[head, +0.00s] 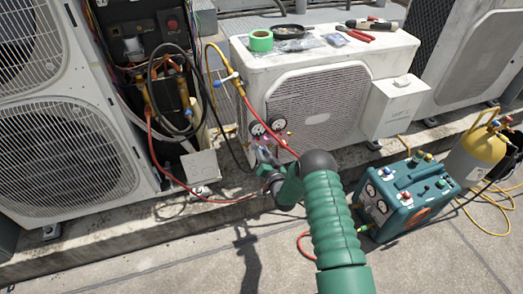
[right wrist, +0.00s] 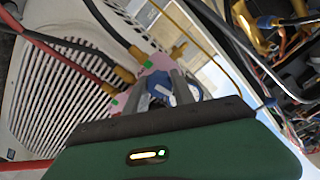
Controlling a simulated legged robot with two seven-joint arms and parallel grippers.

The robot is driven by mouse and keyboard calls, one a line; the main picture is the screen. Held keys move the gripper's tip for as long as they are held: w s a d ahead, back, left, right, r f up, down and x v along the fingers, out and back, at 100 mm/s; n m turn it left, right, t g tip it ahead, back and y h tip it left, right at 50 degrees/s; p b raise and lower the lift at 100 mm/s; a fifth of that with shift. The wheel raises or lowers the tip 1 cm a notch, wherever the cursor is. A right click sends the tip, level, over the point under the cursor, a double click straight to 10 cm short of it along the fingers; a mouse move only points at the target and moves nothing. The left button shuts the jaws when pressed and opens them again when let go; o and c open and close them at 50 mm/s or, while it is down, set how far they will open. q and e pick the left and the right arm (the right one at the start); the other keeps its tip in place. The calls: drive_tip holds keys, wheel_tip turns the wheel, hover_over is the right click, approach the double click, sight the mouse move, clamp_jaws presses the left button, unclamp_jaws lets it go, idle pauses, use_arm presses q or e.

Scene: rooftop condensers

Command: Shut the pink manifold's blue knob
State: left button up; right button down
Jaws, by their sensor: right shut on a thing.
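The pink manifold (right wrist: 156,66) shows in the right wrist view with brass fittings and hoses on it. In the head view its two round gauges (head: 265,127) hang in front of the middle condenser, and my right gripper partly hides the manifold. The blue knob (right wrist: 158,84) sits between my right gripper's fingers in the wrist view. My right gripper (right wrist: 160,92) is shut on this knob. In the head view the right gripper (head: 264,160) is small and partly hidden by its own arm. My left gripper is in neither view.
The middle condenser (head: 325,90) has green tape (head: 261,40) and red-handled pliers (head: 356,35) on top. Red, yellow and black hoses loop around the manifold. A teal recovery machine (head: 408,195) and a yellow cylinder (head: 474,150) stand at right. Bare concrete lies in front.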

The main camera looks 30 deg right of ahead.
drive_tip(key=shift+s+f+m, duration=0.2)
drive_tip(key=shift+f+m, duration=0.25)
drive_tip(key=shift+m, duration=0.45)
drive_tip(key=shift+a, duration=0.1)
drive_tip(key=c, duration=1.2)
unclamp_jaws()
drive_tip(key=shift+c, duration=0.2)
drive_tip(key=shift+o, duration=0.9)
drive_tip(key=shift+w, duration=0.1)
drive_tip(key=shift+r, duration=0.2)
